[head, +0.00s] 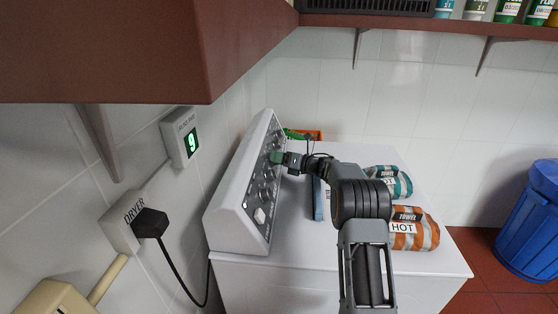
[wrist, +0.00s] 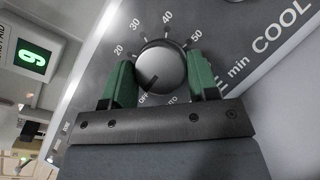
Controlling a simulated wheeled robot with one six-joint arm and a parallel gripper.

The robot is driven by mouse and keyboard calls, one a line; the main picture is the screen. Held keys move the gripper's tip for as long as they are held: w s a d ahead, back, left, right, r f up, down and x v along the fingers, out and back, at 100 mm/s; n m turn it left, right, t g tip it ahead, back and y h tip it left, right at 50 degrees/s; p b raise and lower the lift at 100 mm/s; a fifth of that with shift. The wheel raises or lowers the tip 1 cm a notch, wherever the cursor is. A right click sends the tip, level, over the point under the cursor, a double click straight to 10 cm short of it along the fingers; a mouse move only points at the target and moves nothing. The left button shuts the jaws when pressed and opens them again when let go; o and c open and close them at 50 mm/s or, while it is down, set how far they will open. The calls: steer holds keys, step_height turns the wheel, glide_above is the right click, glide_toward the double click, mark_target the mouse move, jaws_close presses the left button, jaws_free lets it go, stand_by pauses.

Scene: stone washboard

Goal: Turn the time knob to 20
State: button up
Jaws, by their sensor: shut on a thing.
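The time knob (wrist: 161,68) is a round silver-grey dial on the dark face of the control panel (head: 237,205). Marks 20, 30, 40 and 50 run around its upper side, with "min" to the right and OFF below. A dark pointer line on the knob points to the lower left, towards OFF rather than 20. My gripper (wrist: 163,82) has its green fingers on either side of the knob and is shut on it. In the head view my gripper (head: 280,158) reaches the far half of the panel, and its fingers hide most of the knob.
A wall display (head: 192,143) reads 9. Other knobs (head: 260,215) line the panel nearer the camera. HOT (head: 412,230) and teal (head: 397,182) towel rolls lie on the white machine top (head: 330,268). A brown cabinet (head: 150,50) overhangs at upper left. A blue bin (head: 530,215) stands right.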

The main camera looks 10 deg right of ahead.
steer(key=m, duration=0.1)
steer(key=m+h+p, duration=0.1)
steer(key=m, duration=0.1)
steer(key=m+h, duration=0.1)
steer(key=shift+s+r+t, duration=0.1)
steer(key=shift+r+t, duration=0.2)
steer(key=shift+r, duration=0.05)
steer(key=m+h+p, duration=0.1)
steer(key=m+p, duration=0.1)
steer(key=m+h+p, duration=0.1)
steer(key=m+p, duration=0.1)
steer(key=p, duration=0.1)
steer(key=shift+a+r, duration=0.1)
steer(key=shift+r, duration=0.2)
steer(key=m+g+h+p, duration=0.1)
steer(key=m+p, duration=0.2)
steer(key=p, duration=0.3)
steer(key=shift+r+m+h, duration=0.1)
steer(key=shift+m+h, duration=0.2)
steer(key=m+p, duration=0.1)
steer(key=p, duration=0.1)
steer(key=m+g+h+p, duration=0.1)
steer(key=p, duration=0.1)
steer(key=shift+f+m+p, duration=0.25)
steer(key=shift+m+p, duration=0.05)
steer(key=shift+p, duration=0.1)
steer(key=shift+f, duration=0.1)
steer(key=o, duration=0.9)
